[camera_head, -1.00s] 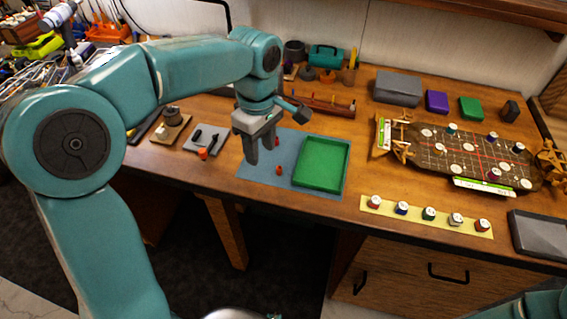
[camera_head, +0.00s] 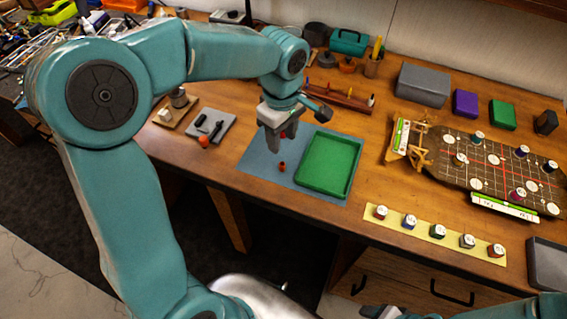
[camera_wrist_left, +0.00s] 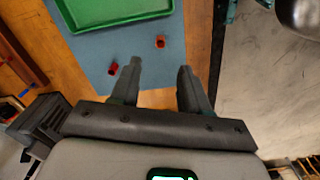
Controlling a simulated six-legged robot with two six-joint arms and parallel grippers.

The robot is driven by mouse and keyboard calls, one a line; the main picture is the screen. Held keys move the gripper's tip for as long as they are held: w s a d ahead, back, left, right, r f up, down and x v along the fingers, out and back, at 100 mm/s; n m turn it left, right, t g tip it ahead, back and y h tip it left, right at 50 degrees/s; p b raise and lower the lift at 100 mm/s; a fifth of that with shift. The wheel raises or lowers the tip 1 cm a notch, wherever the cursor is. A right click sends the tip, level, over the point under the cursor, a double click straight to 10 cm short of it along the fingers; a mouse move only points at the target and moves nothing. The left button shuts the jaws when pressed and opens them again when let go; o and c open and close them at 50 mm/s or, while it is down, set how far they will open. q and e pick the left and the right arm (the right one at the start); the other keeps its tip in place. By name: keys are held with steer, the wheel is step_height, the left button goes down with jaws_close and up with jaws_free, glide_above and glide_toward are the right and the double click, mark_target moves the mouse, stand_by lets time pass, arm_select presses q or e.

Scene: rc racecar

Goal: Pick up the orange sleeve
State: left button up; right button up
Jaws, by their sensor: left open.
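A small orange-red sleeve (camera_head: 282,167) stands on the blue mat (camera_head: 258,160), left of the green tray (camera_head: 318,188). It also shows in the left wrist view (camera_wrist_left: 160,42), ahead of the fingers and apart from them. A second, darker red piece (camera_wrist_left: 113,69) lies on the mat by the left fingertip; in the head view it is mostly hidden behind the fingers. My left gripper (camera_head: 282,142) is open and empty above the mat, pointing down. Both fingers show apart in the left wrist view (camera_wrist_left: 160,68). Part of my right arm is at the bottom right; its jaws are unclear.
A yellow strip with several capped pots (camera_head: 400,222) and a game board (camera_head: 490,170) are to the right.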

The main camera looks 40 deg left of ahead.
arm_select(q)
glide_above(282, 170)
steer(key=f, duration=0.4)
steer(key=shift+w+a+f, duration=0.1)
steer(key=shift+w+a, duration=0.05)
steer(key=shift+w, duration=0.1)
steer(key=shift+s+f, duration=0.15)
steer(key=f, duration=0.1)
steer(key=f+p, duration=0.1)
steer(key=f, duration=0.2)
steer(key=shift+w+f, duration=0.25)
steer(key=shift+f, duration=0.15)
steer(key=shift+s+a+f, duration=0.1)
steer(key=shift+s+f, duration=0.05)
steer(key=shift+f, duration=0.1)
steer(key=c, duration=0.8)
jaws_close()
